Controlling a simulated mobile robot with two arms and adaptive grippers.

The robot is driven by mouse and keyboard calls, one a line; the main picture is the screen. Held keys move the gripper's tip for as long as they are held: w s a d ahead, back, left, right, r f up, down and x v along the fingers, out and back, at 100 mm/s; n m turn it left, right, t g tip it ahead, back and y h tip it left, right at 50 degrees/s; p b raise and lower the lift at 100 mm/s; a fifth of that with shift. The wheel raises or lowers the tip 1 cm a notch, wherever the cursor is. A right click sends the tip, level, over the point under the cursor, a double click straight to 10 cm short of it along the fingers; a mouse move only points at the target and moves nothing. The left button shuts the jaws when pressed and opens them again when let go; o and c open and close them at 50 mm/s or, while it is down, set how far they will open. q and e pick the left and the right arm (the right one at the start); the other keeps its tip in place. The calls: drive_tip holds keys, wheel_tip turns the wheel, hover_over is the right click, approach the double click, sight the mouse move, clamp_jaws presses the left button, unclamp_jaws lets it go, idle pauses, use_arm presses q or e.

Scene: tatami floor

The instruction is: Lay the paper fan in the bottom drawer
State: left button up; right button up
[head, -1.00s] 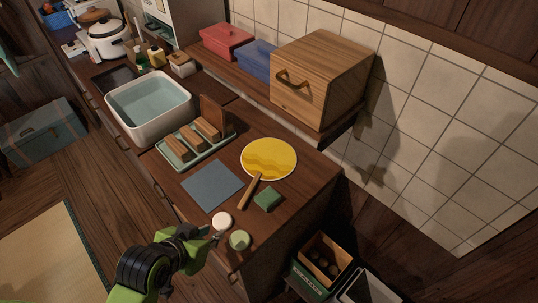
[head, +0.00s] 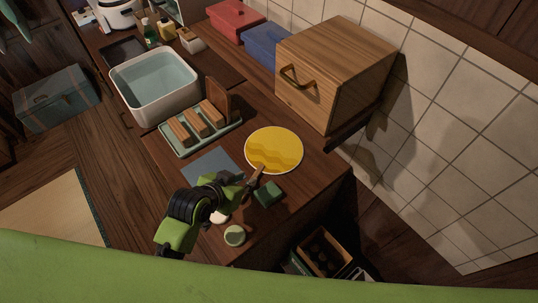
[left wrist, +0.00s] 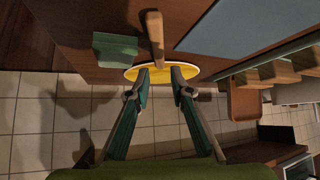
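The paper fan (head: 273,150) is yellow and round with a wooden handle and lies flat on the dark wood counter. Its handle points toward the counter's front edge. In the left wrist view the handle (left wrist: 155,35) lines up with the gap between my fingers, and the yellow disc shows behind the fingertips. My left gripper (head: 250,184) is at the handle in the head view, partly hiding it. In the left wrist view its two fingers (left wrist: 160,76) are spread apart; contact with the handle cannot be told. No open drawer shows. My right gripper is not in view.
A green block (head: 268,193) lies beside the handle, with a pale green round item (head: 234,236) near the counter's edge. A blue-grey mat (head: 205,163), a rack of wooden blocks (head: 235,125) and a wooden box (head: 345,75) stand around. Bins sit below right.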

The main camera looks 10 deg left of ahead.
sight(256, 174)
use_arm(q)
drive_tip(key=shift+w+d+f, duration=0.15)
drive_tip(key=shift+w+f, duration=0.15)
drive_tip(key=shift+f, duration=0.05)
drive_tip(key=shift+w+d+f, duration=0.1)
drive_tip(key=shift+w+f, duration=0.05)
drive_tip(key=shift+w, duration=0.1)
drive_tip(key=shift+w+d+f, duration=0.1)
drive_tip(key=shift+w+f, duration=0.05)
drive_tip(key=shift+w, duration=0.05)
drive_tip(key=p+x, duration=0.1)
drive_tip(key=x, duration=0.2)
drive_tip(key=shift+w+d, duration=0.1)
drive_tip(key=shift+w+d+f, duration=0.15)
drive_tip(key=shift+w+f, duration=0.25)
drive_tip(key=shift+f, duration=0.05)
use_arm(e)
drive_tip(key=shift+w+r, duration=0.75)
use_arm(q)
clamp_jaws()
